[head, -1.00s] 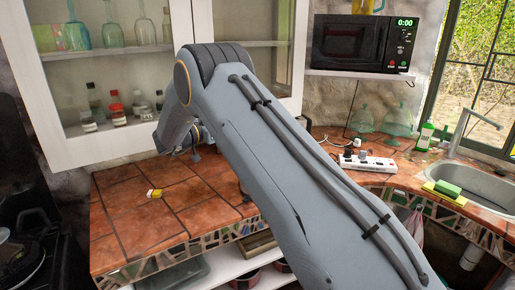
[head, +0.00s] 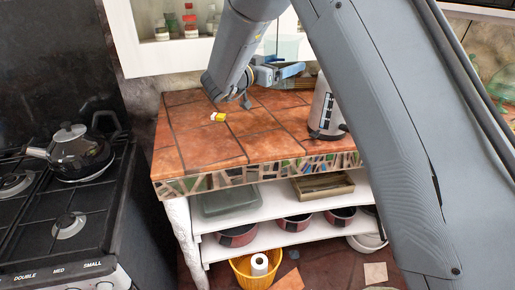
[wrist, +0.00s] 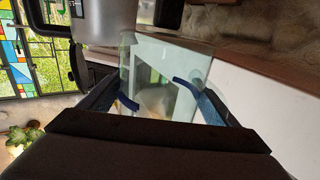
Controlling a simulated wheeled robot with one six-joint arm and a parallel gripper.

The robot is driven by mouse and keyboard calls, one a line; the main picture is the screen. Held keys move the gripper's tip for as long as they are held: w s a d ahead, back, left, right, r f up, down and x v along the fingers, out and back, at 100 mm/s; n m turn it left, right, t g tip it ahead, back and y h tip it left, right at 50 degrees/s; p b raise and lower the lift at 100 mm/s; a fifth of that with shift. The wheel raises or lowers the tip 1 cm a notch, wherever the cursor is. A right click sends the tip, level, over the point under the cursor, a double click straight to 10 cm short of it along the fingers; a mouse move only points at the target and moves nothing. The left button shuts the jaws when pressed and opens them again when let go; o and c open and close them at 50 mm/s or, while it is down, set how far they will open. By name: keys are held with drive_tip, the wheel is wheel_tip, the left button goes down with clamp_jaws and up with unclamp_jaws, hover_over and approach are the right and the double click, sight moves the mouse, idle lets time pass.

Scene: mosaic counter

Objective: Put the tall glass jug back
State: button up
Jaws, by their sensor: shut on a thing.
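My gripper (head: 278,74) is above the back of the tiled counter (head: 190,150), in front of the white cabinet. In the wrist view its two blue-tipped fingers (wrist: 158,94) are closed on the sides of the tall glass jug (wrist: 150,62), which is clear and pale green. In the head view the jug (head: 288,46) shows only faintly beside the gripper, partly hidden by my arm. I cannot tell whether its base touches the counter.
A metal kettle (head: 324,112) stands on the counter right of my gripper, and looks close to the jug in the wrist view (wrist: 103,22). A small yellow item (head: 219,117) lies on the tiles. Cabinet shelves hold bottles (head: 190,22). A stove (head: 65,190) is at left.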

drive_tip(key=s+a+f+n+t+y+b, duration=0.4)
drive_tip(key=s+a+f+y+b, duration=0.1)
drive_tip(key=a+f+b, duration=0.3)
drive_tip(key=f, duration=0.9)
drive_tip(key=shift+s+d+f+p, duration=0.1)
drive_tip(key=shift+s+f+p, duration=0.1)
drive_tip(key=shift+f+p, duration=0.15)
drive_tip(key=shift+f, duration=0.15)
drive_tip(key=o, duration=1.8)
drive_tip(key=shift+c, duration=0.2)
drive_tip(key=shift+s, duration=0.1)
drive_tip(key=v, duration=0.4)
drive_tip(key=b+v, duration=0.1)
drive_tip(key=v, duration=0.6)
drive_tip(key=shift+s+r+b, duration=0.35)
drive_tip(key=shift+s+b, duration=0.05)
